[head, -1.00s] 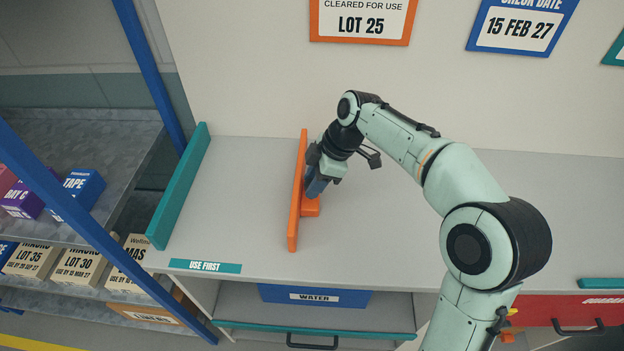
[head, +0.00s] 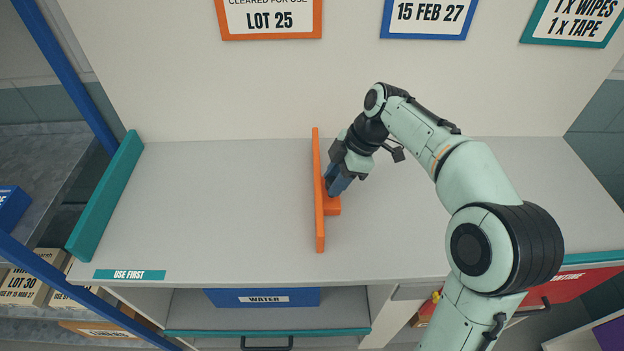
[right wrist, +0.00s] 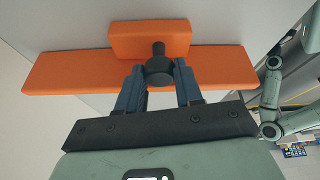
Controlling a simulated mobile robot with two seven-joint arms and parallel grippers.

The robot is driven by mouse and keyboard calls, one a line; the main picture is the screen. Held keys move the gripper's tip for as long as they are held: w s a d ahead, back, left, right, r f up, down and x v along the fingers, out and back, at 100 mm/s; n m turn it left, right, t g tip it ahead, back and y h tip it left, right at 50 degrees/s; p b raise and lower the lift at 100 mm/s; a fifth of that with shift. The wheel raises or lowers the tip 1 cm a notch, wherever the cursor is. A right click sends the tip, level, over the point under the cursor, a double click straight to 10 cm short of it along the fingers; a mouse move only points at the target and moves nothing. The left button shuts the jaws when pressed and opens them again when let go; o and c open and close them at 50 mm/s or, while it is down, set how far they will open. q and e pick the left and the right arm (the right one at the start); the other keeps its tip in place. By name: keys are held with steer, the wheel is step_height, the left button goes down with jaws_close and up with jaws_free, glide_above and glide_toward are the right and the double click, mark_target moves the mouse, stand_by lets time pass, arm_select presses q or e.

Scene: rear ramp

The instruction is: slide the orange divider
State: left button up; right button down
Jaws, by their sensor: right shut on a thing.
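The orange divider (head: 319,215) stands upright on the grey shelf top, running front to back, with an orange block foot (head: 332,206) on its right side. My right gripper (head: 336,186) is at the divider's right face. In the right wrist view, its blue fingers (right wrist: 158,75) are on either side of a black knob (right wrist: 159,70) on the orange divider (right wrist: 70,72). The gripper is shut on this knob. The fingertips are partly hidden in the head view. My left gripper is not in view.
A teal end wall (head: 105,195) stands at the shelf's left end. A teal "USE FIRST" label (head: 130,275) is on the front edge. The shelf top between wall and divider is bare.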

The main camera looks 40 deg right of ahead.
steer(key=s+d, duration=0.4)
steer(key=d, duration=0.1)
steer(key=shift+s+d, duration=0.15)
steer(key=shift+s, duration=0.05)
steer(key=c, duration=1)
jaws_free()
steer(key=p+v, duration=0.3)
steer(key=v, duration=1)
steer(key=shift+r, duration=0.2)
